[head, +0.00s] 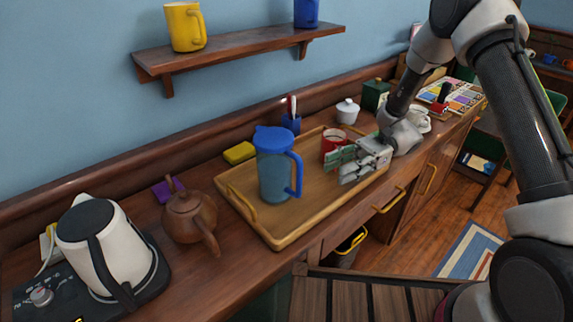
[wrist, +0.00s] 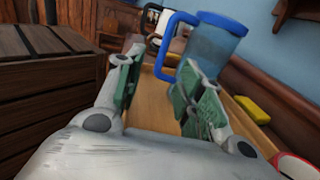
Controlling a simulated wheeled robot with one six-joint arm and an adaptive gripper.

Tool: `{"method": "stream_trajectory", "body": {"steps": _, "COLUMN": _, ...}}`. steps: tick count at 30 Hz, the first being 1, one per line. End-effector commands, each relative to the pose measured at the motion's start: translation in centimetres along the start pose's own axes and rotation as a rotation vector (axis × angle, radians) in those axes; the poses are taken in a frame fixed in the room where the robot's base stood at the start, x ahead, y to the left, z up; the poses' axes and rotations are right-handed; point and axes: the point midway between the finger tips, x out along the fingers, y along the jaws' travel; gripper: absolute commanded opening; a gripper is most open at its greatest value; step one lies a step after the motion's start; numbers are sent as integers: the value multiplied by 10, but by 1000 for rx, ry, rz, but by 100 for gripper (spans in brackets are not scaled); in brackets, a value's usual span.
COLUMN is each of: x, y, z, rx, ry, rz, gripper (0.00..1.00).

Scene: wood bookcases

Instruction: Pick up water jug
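The water jug (head: 274,172) is a translucent blue-grey pitcher with a bright blue lid and handle. It stands upright on a wooden tray (head: 241,231), its handle facing right in the head view. In the wrist view the jug (wrist: 213,52) is ahead, with its blue handle (wrist: 166,47) toward the left, beyond the fingertips. My gripper (head: 343,163) is over the right part of the tray, to the right of the jug and apart from it. In the wrist view my gripper (wrist: 160,88) has its green-padded fingers spread with nothing between them.
A red mug (head: 331,142) stands on the tray behind my gripper. A brown teapot (head: 188,217) and a white kettle (head: 92,240) are left of the tray. A yellow sponge (head: 239,153) lies behind the tray. A wall shelf (head: 240,48) hangs above.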

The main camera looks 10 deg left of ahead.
Motion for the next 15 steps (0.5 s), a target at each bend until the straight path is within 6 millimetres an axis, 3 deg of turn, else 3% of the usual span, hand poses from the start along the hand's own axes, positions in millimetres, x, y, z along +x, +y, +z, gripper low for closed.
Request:
{"method": "stream_trajectory", "body": {"steps": 9, "x": 54, "y": 0, "z": 0, "rx": 2, "ry": -1, "rz": 2, "gripper": 38}}
{"method": "stream_trajectory", "body": {"steps": 15, "x": 68, "y": -1, "z": -1, "rx": 1, "ry": -1, "rz": 1, "gripper": 38}}
